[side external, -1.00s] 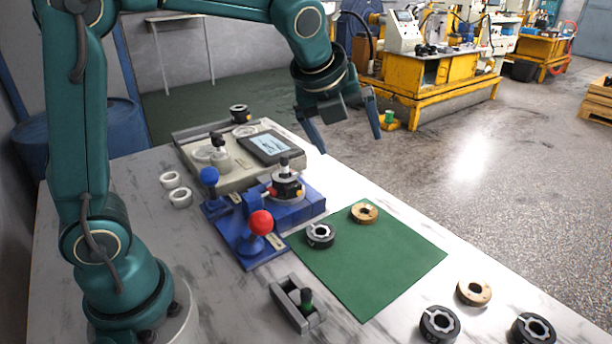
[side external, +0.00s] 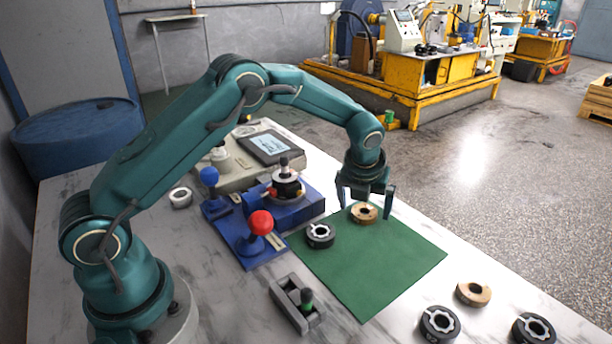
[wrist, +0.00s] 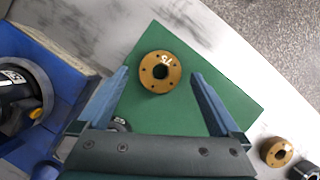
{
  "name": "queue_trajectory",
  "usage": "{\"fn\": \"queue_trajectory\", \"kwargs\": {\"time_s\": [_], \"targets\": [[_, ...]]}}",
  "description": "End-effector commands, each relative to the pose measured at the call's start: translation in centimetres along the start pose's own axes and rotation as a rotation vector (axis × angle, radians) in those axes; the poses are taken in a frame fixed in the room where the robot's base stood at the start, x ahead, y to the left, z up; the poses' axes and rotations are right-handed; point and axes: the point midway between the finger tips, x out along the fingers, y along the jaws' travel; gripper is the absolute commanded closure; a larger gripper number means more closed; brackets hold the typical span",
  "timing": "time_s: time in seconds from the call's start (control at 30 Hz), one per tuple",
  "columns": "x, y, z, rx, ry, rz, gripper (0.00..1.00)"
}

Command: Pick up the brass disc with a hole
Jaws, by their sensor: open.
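A brass disc with a hole (side external: 364,212) lies flat on the green mat (side external: 372,262), near its far corner. In the wrist view the brass disc (wrist: 160,73) shows its centre hole and several small holes, lying ahead of and between the two fingers. My gripper (side external: 365,203) is open and empty, pointing down above the disc, with a finger to each side of it in the picture. In the wrist view my gripper (wrist: 162,82) has its fingers wide apart. A second brass disc (side external: 473,292) lies on the table beyond the mat; it also shows in the wrist view (wrist: 277,152).
A black ring (side external: 320,235) sits on the mat left of the disc. The blue fixture (side external: 295,207) with a red-knobbed lever (side external: 261,223) stands left of the mat. Two black rings (side external: 439,324) (side external: 534,329) lie at the front right. The mat's right part is clear.

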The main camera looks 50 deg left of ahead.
Motion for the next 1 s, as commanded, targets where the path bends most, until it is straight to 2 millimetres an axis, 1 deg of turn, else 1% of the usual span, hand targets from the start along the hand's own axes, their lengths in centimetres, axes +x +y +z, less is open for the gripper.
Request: {"fn": "queue_trajectory", "kwargs": {"time_s": [0.03, 0.13, 0.37, 0.47, 0.5, 0.57, 0.6, 0.63, 0.87, 1.0], "targets": [[0.41, 0.03, -0.03, 0.000, 0.001, 0.001, 0.00], [0.78, 0.02, -0.01, 0.000, 0.000, 0.000, 0.00], [0.82, 0.02, 0.01, -0.001, -0.001, -0.001, 0.00], [0.81, 0.02, 0.01, -0.001, -0.001, -0.001, 0.35], [0.81, 0.02, 0.01, -0.001, -0.001, -0.001, 0.50], [0.80, 0.02, 0.01, -0.001, -0.001, 0.000, 0.73], [0.80, 0.02, 0.01, -0.001, -0.001, 0.000, 0.88], [0.80, 0.02, 0.01, -0.001, -0.001, 0.000, 1.00], [0.74, 0.00, 0.07, -0.001, -0.002, -0.001, 1.00], [0.38, -0.02, 0.25, -0.001, -0.003, -0.002, 1.00]]}}
